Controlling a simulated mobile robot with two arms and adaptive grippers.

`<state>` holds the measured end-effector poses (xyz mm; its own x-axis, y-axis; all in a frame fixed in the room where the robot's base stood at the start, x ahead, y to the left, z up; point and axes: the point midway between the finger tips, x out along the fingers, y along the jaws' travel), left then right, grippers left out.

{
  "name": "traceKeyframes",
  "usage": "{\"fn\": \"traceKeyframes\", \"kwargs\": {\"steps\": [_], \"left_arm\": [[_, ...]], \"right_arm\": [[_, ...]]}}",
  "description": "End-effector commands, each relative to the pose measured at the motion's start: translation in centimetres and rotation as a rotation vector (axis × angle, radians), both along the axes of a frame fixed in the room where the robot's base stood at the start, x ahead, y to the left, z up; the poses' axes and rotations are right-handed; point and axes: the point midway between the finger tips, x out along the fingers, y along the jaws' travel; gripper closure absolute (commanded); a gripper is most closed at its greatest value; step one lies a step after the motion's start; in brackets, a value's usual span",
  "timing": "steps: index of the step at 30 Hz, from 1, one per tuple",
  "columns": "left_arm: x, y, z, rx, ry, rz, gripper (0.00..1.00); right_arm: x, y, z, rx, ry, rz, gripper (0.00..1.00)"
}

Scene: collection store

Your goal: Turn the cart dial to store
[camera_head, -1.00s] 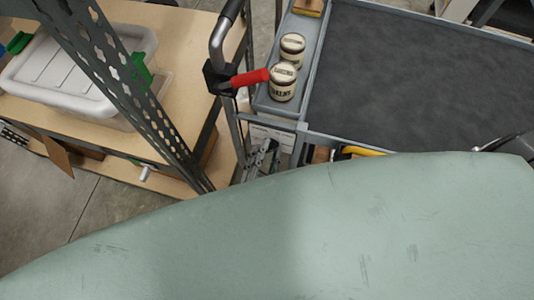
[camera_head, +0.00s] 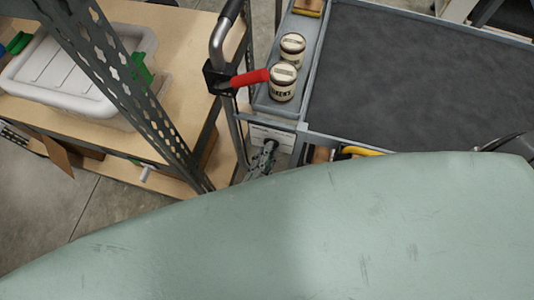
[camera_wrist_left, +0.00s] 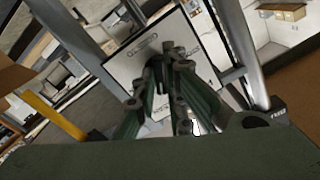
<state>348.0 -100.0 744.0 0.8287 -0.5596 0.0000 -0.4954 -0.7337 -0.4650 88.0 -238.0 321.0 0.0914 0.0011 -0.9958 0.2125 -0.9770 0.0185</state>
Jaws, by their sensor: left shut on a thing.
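The cart's pale dial plate (camera_head: 272,139) is on its end face, below the top tray's corner. In the left wrist view the dial plate (camera_wrist_left: 150,58) is a white panel with small print I cannot read. My left gripper (camera_head: 265,158) is right at the plate. In the left wrist view the green-grey fingers of my left gripper (camera_wrist_left: 165,62) are shut on the dark dial knob at the plate's middle. The fingers hide most of the knob, so its setting cannot be read. My right gripper is not in view.
The cart's dark top (camera_head: 420,75) is bare; two labelled tins (camera_head: 283,83) stand in its side tray. A red-gripped lever (camera_head: 250,77) juts beside the cart handle. A shelf upright (camera_head: 125,85) and a white lidded bin (camera_head: 75,75) are at the left.

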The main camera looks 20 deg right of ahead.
Motion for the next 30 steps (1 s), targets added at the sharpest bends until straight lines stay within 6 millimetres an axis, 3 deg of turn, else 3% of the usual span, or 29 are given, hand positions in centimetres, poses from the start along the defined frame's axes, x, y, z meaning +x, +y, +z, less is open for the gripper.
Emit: {"fn": "traceKeyframes", "kwargs": {"steps": [30], "left_arm": [[-0.12, -0.12, -0.11, -0.717, 0.486, 0.000, 1.00]], "right_arm": [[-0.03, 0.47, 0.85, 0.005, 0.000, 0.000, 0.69]]}}
